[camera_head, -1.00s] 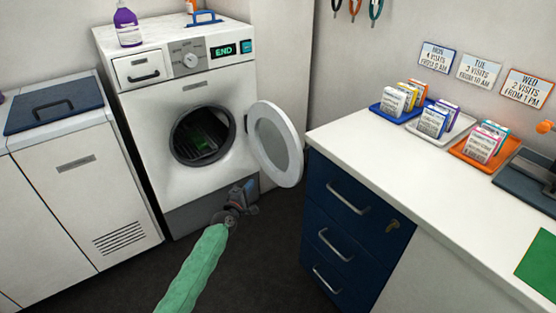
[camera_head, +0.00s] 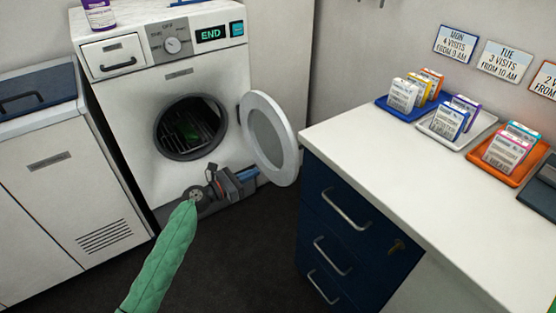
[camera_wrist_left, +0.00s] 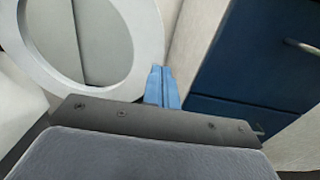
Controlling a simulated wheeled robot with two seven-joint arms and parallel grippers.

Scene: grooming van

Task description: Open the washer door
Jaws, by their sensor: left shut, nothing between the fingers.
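The white washer (camera_head: 140,95) stands at the back left, its panel reading END. Its round door (camera_head: 291,150) is swung wide open to the right, and the dark drum opening (camera_head: 190,128) is uncovered. My left gripper (camera_head: 252,176) is just below the door's lower edge, in front of the washer's base. Its blue fingers are shut and empty. In the left wrist view the shut fingers (camera_wrist_left: 162,88) point up beside the lower right of the door's rim (camera_wrist_left: 152,75); I cannot tell whether they touch it. My right gripper is not in view.
A white counter (camera_head: 400,160) with dark blue drawers (camera_head: 335,210) stands close to the right of the open door. A low white cabinet (camera_head: 60,200) is left of the washer. The dark floor in front is clear.

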